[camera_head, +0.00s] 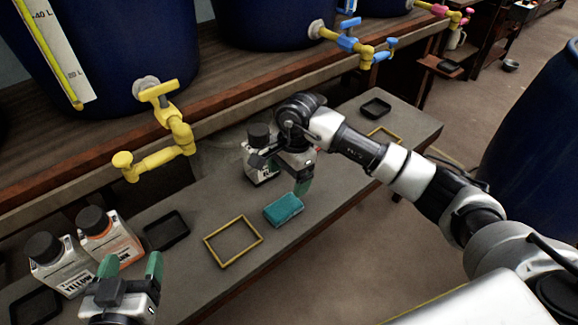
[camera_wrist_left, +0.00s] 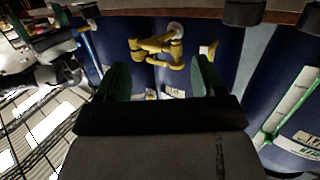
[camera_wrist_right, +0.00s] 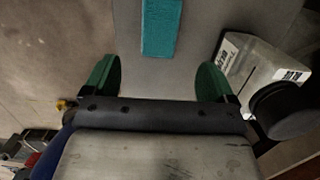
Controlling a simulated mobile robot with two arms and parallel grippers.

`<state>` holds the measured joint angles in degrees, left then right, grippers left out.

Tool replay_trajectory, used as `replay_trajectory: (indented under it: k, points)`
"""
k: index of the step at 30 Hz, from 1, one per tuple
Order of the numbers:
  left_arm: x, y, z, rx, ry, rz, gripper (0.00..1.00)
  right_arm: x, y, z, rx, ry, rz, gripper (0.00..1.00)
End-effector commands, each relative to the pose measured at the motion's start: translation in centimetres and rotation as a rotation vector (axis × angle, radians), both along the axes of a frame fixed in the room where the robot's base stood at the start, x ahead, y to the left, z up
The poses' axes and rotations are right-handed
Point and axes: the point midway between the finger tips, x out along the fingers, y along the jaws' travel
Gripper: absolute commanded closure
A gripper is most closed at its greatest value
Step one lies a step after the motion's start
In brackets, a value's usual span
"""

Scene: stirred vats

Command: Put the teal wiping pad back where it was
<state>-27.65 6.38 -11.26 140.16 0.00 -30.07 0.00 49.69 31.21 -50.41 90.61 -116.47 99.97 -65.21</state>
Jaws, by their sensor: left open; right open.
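The teal wiping pad (camera_head: 283,209) lies flat on the grey bench (camera_head: 335,170), to the right of a yellow rectangular frame (camera_head: 207,241). My right gripper (camera_head: 300,186) is open and empty, just above and behind the pad. In the right wrist view the pad (camera_wrist_right: 161,25) lies ahead of the open fingers (camera_wrist_right: 158,80), apart from them. My left gripper (camera_head: 130,266) is open and empty at the lower left, in front of the bottles. The left wrist view shows its spread fingers (camera_wrist_left: 160,80) with nothing between them.
A black-capped bottle (camera_head: 259,150) stands close behind my right gripper. Black trays (camera_head: 166,230) (camera_head: 375,107) and another yellow frame (camera_head: 384,135) lie on the bench. A yellow tap (camera_head: 170,125) overhangs it.

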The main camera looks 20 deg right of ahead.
Motion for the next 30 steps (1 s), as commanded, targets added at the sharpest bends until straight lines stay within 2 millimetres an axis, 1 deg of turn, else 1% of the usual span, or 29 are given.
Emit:
replay_trajectory:
  k: [1, 5, 7, 8, 11, 12, 13, 14, 15, 17, 18, 20, 21, 23, 24, 26, 27, 28, 29, 30]
  points:
    - [-0.1, 0.1, -0.2, 0.008, 0.027, 0.002, 0.31, 0.0, -0.1, 0.6, 0.0, -0.001, 0.0, 0.14]
    - [-0.3, 0.3, -0.9, 0.018, 0.071, 0.005, 0.31, 0.0, 0.1, 1.2, 0.009, 0.0, 0.0, 0.14]
    - [-0.4, 0.3, -1.0, 0.02, 0.081, 0.005, 0.31, -0.6, 1.3, 0.9, 0.064, 0.011, -0.003, 0.14]
    - [-0.4, 0.3, -1.1, 0.021, 0.083, 0.005, 0.31, -1.1, 2.2, 0.7, 0.109, 0.019, -0.006, 0.14]
    - [-0.4, 0.3, -1.1, 0.021, 0.084, 0.005, 0.31, -3.7, 7.4, 0.5, 0.368, 0.078, -0.048, 0.14]
    - [-0.4, 0.3, -1.1, 0.021, 0.083, 0.005, 0.31, -5.2, 10.0, 0.9, 0.511, 0.122, -0.088, 0.14]
    - [-0.4, 0.3, -1.1, 0.021, 0.083, 0.005, 0.31, -6.4, 11.8, 1.6, 0.628, 0.166, -0.126, 0.14]
    - [-0.4, 0.3, -1.1, 0.021, 0.083, 0.005, 0.31, -7.5, 13.6, 2.6, 0.749, 0.218, -0.172, 0.14]
    - [-0.4, 0.3, -1.1, 0.021, 0.083, 0.005, 0.31, -8.9, 15.6, 4.2, 0.912, 0.299, -0.245, 0.14]
    - [-0.4, 0.3, -1.1, 0.021, 0.083, 0.005, 0.31, -10.4, 17.5, 7.1, 1.142, 0.44, -0.374, 0.14]
    - [-0.4, 0.3, -1.0, 0.021, 0.082, 0.006, 0.31, -11.1, 18.0, 9.1, 1.287, 0.546, -0.469, 0.14]
    - [-0.4, 0.3, -1.0, 0.021, 0.082, 0.006, 0.31, -11.5, 18.0, 11.9, 1.486, 0.725, -0.628, 0.14]
    - [-0.4, 0.3, -1.0, 0.021, 0.082, 0.006, 0.31, -11.5, 17.3, 13.6, 1.607, 0.855, -0.74, 0.14]
    - [-0.4, 0.3, -1.0, 0.021, 0.082, 0.006, 0.31, -11.1, 15.7, 15.3, 1.768, 1.064, -0.921, 0.14]
    - [-0.4, 0.3, -1.0, 0.021, 0.082, 0.006, 0.31, -10.7, 14.2, 16.0, 1.859, 1.214, -1.047, 0.14]
    - [-0.4, 0.3, -1.0, 0.021, 0.082, 0.006, 0.31, -10.0, 11.7, 16.2, 1.972, 1.452, -1.245, 0.14]
    - [-0.4, 0.3, -1.0, 0.021, 0.081, 0.006, 0.31, -9.7, 9.9, 15.8, 2.028, 1.62, -1.379, 0.14]
    - [-0.4, 0.3, -1.0, 0.021, 0.081, 0.006, 0.31, -9.5, 8.5, 15.2, 2.061, 1.747, -1.484, 0.14]
    - [-0.4, 0.3, -1.0, 0.021, 0.081, 0.006, 0.31, -9.5, 7.2, 14.4, -1.978, -1.784, 1.508, 0.14]
    - [-0.4, 0.3, -1.0, 0.021, 0.081, 0.006, 0.31, -9.6, 5.7, 13.2, -1.777, -1.741, 1.461, 0.14]
